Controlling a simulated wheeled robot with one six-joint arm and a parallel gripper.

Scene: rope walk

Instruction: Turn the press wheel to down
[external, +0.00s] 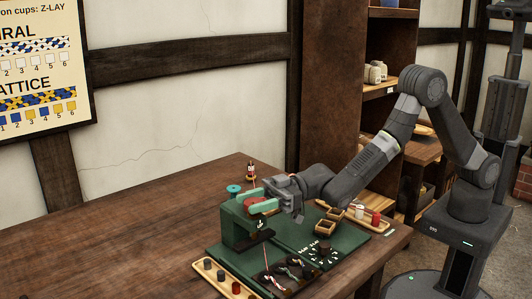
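The press (241,226) is a green frame standing on a green board on the wooden table. Its red press wheel (257,205) sits at the top, partly hidden behind my gripper. A dark plate with white lettering (261,226) is on the press below the wheel. My gripper (272,195) reaches in from the right at wheel height, close beside or at the wheel. Its fingers are too small and overlapped to tell whether they are open or touching the wheel.
A tray with grey and red pegs (223,277) lies at the front left. The table's left side is clear.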

